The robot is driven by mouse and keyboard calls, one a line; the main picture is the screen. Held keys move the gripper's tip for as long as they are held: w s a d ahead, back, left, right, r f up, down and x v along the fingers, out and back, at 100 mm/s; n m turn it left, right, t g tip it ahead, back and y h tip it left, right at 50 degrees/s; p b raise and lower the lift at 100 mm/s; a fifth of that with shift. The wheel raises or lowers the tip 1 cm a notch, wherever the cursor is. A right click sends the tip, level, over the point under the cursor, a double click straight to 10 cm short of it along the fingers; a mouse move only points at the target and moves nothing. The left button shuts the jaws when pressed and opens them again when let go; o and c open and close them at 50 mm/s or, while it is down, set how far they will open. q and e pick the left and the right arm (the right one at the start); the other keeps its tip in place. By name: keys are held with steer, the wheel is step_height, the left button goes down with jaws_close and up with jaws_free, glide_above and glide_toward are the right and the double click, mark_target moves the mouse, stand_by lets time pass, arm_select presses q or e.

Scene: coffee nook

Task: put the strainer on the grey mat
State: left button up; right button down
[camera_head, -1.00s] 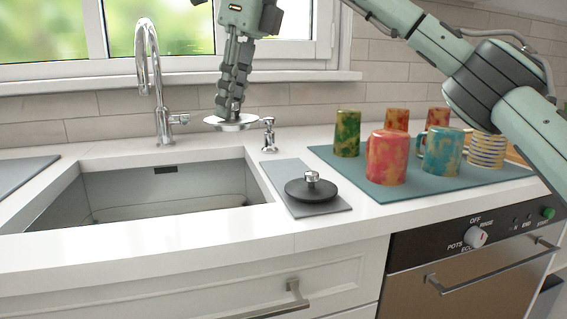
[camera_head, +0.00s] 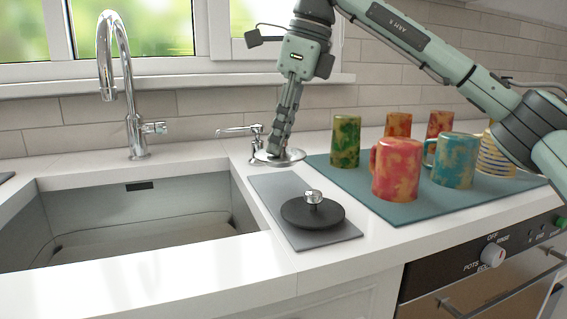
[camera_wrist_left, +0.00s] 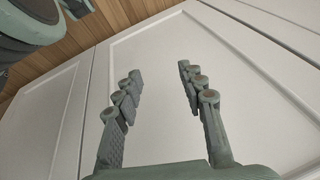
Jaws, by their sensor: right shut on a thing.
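The strainer, a shallow silver disc (camera_head: 294,156), is in the jaws of my right gripper (camera_head: 275,150) in the head view. The gripper points down and is shut on it from above. The strainer shows at the far end of the grey mat (camera_head: 266,184); its exact height over the counter is hard to tell. The mat lies right of the sink, with a black round stopper (camera_head: 325,214) with a silver knob on its near part. My left gripper (camera_wrist_left: 160,70) is open and empty in the left wrist view, in front of white cabinet doors.
A teal mat (camera_head: 400,212) with several colourful mugs, the red one (camera_head: 396,168) nearest, lies right of the grey mat. A soap dispenser (camera_head: 254,135) stands close behind the strainer. The sink (camera_head: 140,225) and tall faucet (camera_head: 135,100) are left.

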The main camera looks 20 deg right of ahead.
mark_target(283, 155)
steer(key=shift+d+f, duration=0.25)
steer(key=shift+f, duration=0.15)
step_height(283, 155, down, 3)
steer(key=shift+f, duration=0.35)
steer(key=c, duration=1.8)
jaws_free()
steer(key=o, duration=0.4)
arm_select(q)
steer(key=shift+s+r, duration=0.1)
steer(key=shift+r, duration=0.55)
arm_select(e)
steer(key=shift+o, duration=0.2)
